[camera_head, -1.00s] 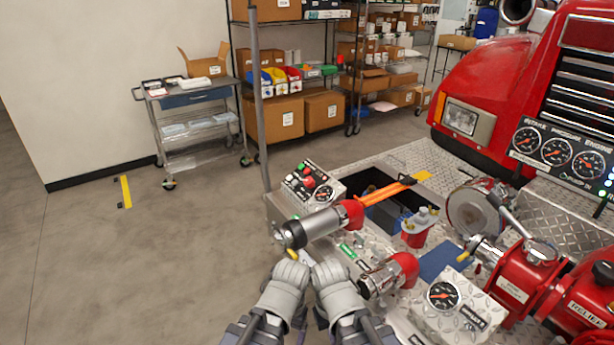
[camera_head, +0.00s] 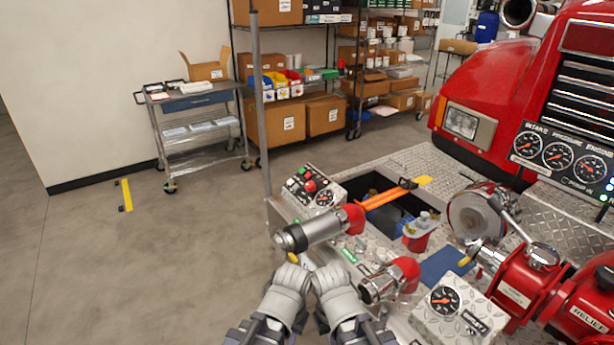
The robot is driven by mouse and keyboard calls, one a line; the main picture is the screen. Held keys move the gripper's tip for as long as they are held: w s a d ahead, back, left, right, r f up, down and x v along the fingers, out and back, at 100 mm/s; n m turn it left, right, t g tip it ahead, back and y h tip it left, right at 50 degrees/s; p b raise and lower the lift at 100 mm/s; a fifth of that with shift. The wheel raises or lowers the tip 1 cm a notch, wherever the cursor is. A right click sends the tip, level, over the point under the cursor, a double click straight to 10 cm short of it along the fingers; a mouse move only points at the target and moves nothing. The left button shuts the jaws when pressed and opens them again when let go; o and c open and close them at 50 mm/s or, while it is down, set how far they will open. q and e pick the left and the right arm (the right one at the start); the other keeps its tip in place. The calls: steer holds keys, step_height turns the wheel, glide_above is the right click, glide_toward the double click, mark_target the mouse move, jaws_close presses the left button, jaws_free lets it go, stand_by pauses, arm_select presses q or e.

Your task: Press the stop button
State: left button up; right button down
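A small metal control box (camera_head: 325,201) stands on the left edge of the bumper deck. It has a red button (camera_head: 310,186), a green one above it, a gauge and smaller controls; its labels are too small to read, so I cannot tell which is marked stop. My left gripper (camera_head: 293,262) and my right gripper (camera_head: 326,268) are side by side at the bottom centre, in front of the deck and well below the box. Both are apart from the buttons. Their fingers are seen from behind, so their opening is unclear.
A chrome nozzle with a red end (camera_head: 318,229) lies between my grippers and the box. A second red-ended fitting (camera_head: 388,281) is just right of my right gripper. A grey upright pole (camera_head: 262,130) stands left of the box.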

arm_select(q)
jaws_close()
stand_by(0.9)
